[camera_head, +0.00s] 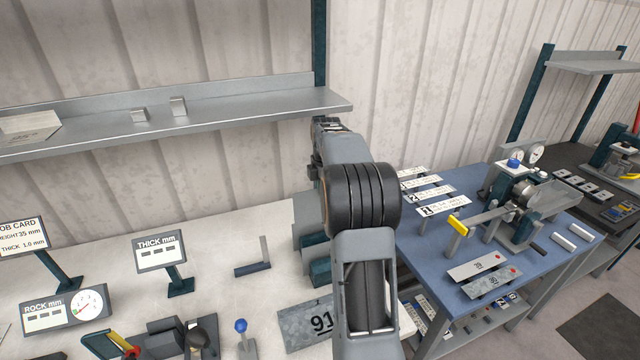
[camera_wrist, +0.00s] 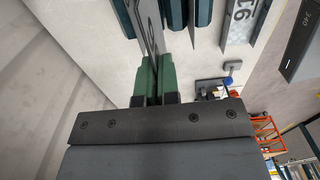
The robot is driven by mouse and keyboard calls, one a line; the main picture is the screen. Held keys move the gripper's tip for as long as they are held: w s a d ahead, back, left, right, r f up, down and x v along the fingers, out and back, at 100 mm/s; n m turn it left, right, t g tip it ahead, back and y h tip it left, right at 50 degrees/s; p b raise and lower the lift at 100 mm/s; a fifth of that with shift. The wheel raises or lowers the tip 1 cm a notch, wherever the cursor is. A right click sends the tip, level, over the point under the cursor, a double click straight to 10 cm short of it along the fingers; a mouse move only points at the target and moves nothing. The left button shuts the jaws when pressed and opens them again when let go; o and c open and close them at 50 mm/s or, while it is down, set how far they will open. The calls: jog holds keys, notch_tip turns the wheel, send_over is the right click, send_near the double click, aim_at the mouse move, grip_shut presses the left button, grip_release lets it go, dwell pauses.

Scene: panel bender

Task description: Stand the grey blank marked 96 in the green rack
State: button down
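My gripper (camera_wrist: 156,82) has its two green fingers closed on a thin grey plate (camera_wrist: 151,28), seen nearly edge-on in the wrist view. Its marking cannot be read there. Dark green-teal blocks (camera_wrist: 203,12), which look like part of the green rack, stand just right of the plate's far end. In the head view, dark teal parts (camera_head: 318,271) show beside my arm, which hides the gripper and held plate. I cannot tell whether the plate touches the rack.
A grey plate reading 91 (camera_head: 306,325) lies on the pale bench, partly behind my arm. A blue-knobbed lever (camera_head: 241,328) is left of it. A grey shelf (camera_head: 230,105) spans above. Two plates (camera_head: 478,266) lie on the blue table at right.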

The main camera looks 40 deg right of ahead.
notch_tip(320, 180, down, 13)
jog(key=b, duration=0.7)
jog(key=shift+f+b, duration=0.2)
jog(key=shift+b, duration=0.1)
jog(key=shift+d, duration=0.1)
dwell(0.6)
jog(key=shift+f+b, duration=0.8)
jog(key=shift+f, duration=0.7)
dwell(0.3)
jog(key=c, duration=1.3)
grip_release()
jog(key=shift+r, duration=0.1)
notch_tip(320, 180, up, 14)
jog(key=shift+f, duration=0.15)
